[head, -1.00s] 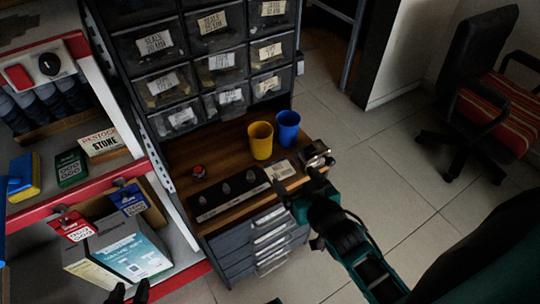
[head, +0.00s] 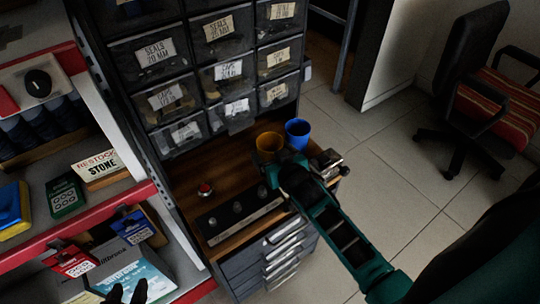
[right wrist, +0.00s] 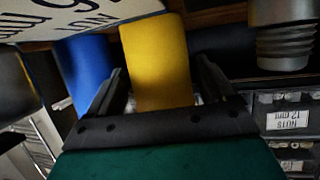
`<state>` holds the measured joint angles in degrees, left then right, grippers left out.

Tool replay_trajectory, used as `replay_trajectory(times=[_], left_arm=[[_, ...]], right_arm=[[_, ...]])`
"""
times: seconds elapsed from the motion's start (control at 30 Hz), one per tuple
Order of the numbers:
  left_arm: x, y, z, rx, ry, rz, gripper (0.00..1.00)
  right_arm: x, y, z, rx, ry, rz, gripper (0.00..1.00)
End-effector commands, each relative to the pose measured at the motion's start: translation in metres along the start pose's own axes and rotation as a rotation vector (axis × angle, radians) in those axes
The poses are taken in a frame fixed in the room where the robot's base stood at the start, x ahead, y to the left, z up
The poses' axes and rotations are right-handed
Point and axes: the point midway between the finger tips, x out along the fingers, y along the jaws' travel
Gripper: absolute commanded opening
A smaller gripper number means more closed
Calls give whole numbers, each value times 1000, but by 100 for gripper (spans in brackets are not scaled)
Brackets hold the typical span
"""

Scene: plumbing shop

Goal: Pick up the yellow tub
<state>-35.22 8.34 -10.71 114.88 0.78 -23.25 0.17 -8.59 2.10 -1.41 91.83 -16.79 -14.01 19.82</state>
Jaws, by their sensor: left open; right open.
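The yellow tub (head: 268,142) stands on the wooden top of the drawer unit. In the head view my right gripper (head: 273,168) is in front of it and covers its lower part. In the right wrist view the yellow tub (right wrist: 155,60) appears between the two spread fingers of my open right gripper (right wrist: 160,88); I cannot tell whether they touch it. A blue tub (head: 297,132) stands close to its right in the head view. My left gripper (head: 126,294) is open at the bottom left edge, in front of the shelf boxes, far from the tub.
Labelled small-parts drawers (head: 228,70) rise behind the wooden top. A black strip with knobs (head: 238,211) and a red button (head: 205,188) lie left of my right gripper. A metal fitting (head: 328,161) stands at the right edge.

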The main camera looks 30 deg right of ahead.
Motion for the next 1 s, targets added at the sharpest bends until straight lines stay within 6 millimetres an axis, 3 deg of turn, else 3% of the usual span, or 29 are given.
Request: replay_trajectory(times=[0.2, 0.63, 1.0], left_arm=[[0, 0, -2, 1, 3, 1, 43], [1, 0, -1, 3, 4, 1, 43], [-1, 0, -4, 4, 4, 0, 43]], right_arm=[[0, 0, 0, -1, 0, 0, 82], [0, 0, 0, -1, 0, 0, 42], [-4, 1, -5, -1, 0, 1, 42]])
